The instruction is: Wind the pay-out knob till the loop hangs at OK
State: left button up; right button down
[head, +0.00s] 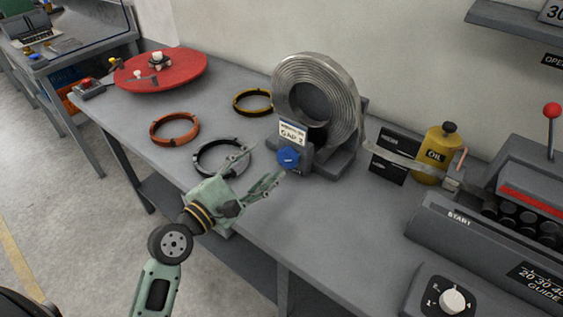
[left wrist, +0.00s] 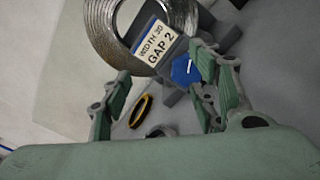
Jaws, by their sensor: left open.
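The blue pay-out knob (head: 288,157) sits on the front of the grey coil stand, below a white label reading GAP 2. The stand carries a coil of bright metal strip (head: 345,100). The strip's free length (head: 410,160) runs right from the coil, across a black panel (head: 390,172), to the roller machine. I cannot read an OK mark. My left gripper (head: 264,166) is open and empty, just left of and in front of the knob. In the left wrist view the knob (left wrist: 184,70) shows beside the right finger, apparently not gripped. My right gripper is not in view.
A yellow oil can (head: 437,155) stands behind the strip. The roller machine (head: 490,240) and a dial box (head: 445,298) fill the right. Orange (head: 174,129), yellow (head: 252,102) and black (head: 222,158) rings lie left of the stand, near a red turntable (head: 160,72).

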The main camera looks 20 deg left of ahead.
aim_at(283, 158)
pick_arm(q)
notch_tip(283, 158, down, 3)
jog(key=shift+r+b, duration=0.1)
jog(key=shift+b, duration=0.3)
jog(key=f, duration=0.1)
jog(key=f+b, duration=0.1)
jog(key=f, duration=0.1)
jog(key=shift+w+d+f, duration=0.1)
jog(key=shift+w, duration=0.25)
jog(key=x, duration=0.3)
jog(key=p+x, duration=0.1)
jog(key=x, duration=0.2)
jog(key=shift+r, duration=0.25)
jog(key=shift+w+d, duration=0.1)
jog(key=shift+w, duration=0.4)
jog(key=shift+d, duration=0.1)
jog(key=c, duration=0.8)
jog(key=shift+c, duration=1.3)
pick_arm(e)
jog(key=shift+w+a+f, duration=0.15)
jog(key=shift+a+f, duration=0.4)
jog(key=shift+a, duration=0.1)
pick_arm(q)
jog(key=shift+r+m, duration=0.1)
jog(key=shift+m, duration=0.3)
